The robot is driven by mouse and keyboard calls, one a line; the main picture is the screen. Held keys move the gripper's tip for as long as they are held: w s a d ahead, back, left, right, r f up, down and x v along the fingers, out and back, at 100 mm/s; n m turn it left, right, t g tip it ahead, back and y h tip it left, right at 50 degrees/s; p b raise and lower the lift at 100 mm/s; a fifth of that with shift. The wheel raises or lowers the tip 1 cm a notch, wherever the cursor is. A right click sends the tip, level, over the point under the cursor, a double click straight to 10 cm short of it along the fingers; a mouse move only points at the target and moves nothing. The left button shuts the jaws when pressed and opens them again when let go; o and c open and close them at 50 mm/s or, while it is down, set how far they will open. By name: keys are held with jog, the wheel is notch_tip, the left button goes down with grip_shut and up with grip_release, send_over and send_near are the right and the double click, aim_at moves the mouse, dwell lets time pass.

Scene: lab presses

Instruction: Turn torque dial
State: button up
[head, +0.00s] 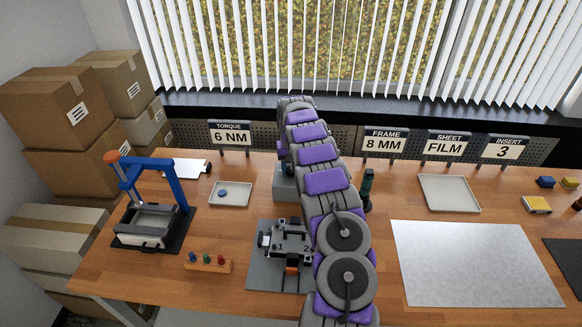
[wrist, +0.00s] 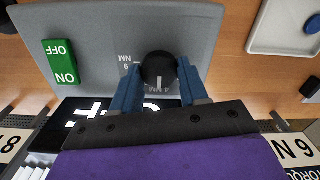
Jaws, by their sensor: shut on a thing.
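The torque dial is a round black knob (wrist: 158,66) on a sloped grey panel (wrist: 95,20) in the wrist view. Its white pointer line faces the bottom of the picture, near a partly covered "4 NM" mark. A "6 NM" mark, upside down, is to the left of the knob. My gripper (wrist: 160,75) has its blue fingers on either side of the knob, shut on it. The sign TORQUE 6 NM (head: 230,133) stands at the back.
A green ON/OFF switch (wrist: 60,62) is on the same panel. A blue-framed press (head: 165,190) and a small tray (head: 241,201) stand left of my arm. A fixture (head: 268,270) sits in front of the housing. A grey sheet (head: 475,265) lies at the right.

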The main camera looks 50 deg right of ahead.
jog(key=shift+r, duration=0.1)
jog(key=m+p, duration=0.1)
jog(key=m, duration=0.1)
jog(key=shift+a+r+m+p, duration=0.1)
jog(key=shift+m+p, duration=0.3)
jog(key=m+p, duration=0.2)
jog(key=m, duration=0.3)
jog(key=shift+m+p, duration=0.3)
jog(key=shift+p, duration=0.1)
jog(key=shift+m, duration=0.3)
jog(key=o, duration=1.1)
jog(key=shift+a, duration=0.15)
jog(key=shift+c, duration=0.2)
